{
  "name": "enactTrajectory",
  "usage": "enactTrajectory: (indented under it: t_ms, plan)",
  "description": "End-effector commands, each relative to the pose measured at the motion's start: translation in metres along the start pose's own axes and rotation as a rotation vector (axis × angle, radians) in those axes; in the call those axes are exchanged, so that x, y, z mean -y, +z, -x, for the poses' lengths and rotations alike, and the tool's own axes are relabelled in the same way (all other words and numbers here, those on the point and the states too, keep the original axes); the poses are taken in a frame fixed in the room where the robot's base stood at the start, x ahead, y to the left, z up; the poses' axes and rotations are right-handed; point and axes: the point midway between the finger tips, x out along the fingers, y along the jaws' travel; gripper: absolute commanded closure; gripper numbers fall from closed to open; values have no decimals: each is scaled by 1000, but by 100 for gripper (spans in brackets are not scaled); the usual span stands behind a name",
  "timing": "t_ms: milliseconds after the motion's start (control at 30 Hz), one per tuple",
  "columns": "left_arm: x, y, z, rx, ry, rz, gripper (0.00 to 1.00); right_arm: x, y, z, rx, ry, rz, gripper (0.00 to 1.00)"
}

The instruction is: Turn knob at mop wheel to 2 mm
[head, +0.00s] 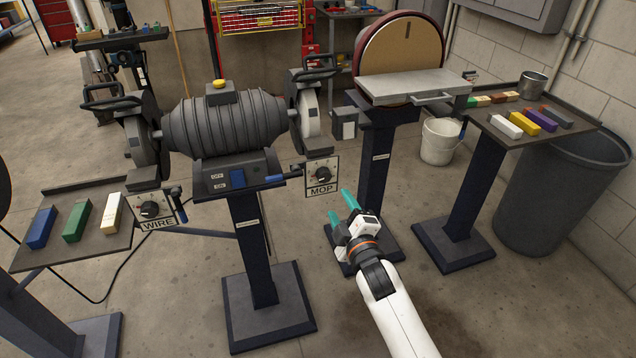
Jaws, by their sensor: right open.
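The bench grinder (222,122) stands on a dark pedestal, with a wheel at each end. A plate marked MOP (321,189) hangs below its right wheel (308,115) and carries a small dark round knob (323,173). The knob's setting is too small to read. A similar plate marked WIRE (152,223) with its own knob (149,209) is below the left wheel. My right gripper (342,213), with green fingers, is open and empty, just below and right of the MOP plate, apart from it. My left gripper is not in view.
A disc sander (402,57) stands behind right, its pedestal close to my right gripper. Trays with colored bars stand at left (100,250) and right (560,137). A bin (560,190) stands at right.

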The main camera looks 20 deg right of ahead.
Motion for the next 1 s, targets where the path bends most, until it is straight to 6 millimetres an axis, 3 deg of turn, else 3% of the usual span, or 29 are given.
enactTrajectory:
  t_ms: [300, 500, 900, 1000]
  plan:
    - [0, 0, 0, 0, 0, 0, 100, 0, 1, -66, 1, 0, -4, 45]
    - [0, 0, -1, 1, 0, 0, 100, 0, 0, -91, 1, 1, -3, 45]
    - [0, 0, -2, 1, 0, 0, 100, -1, 0, -100, 0, 2, -4, 45]
    - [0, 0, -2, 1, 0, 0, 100, -1, 0, -100, 0, 2, -4, 58]
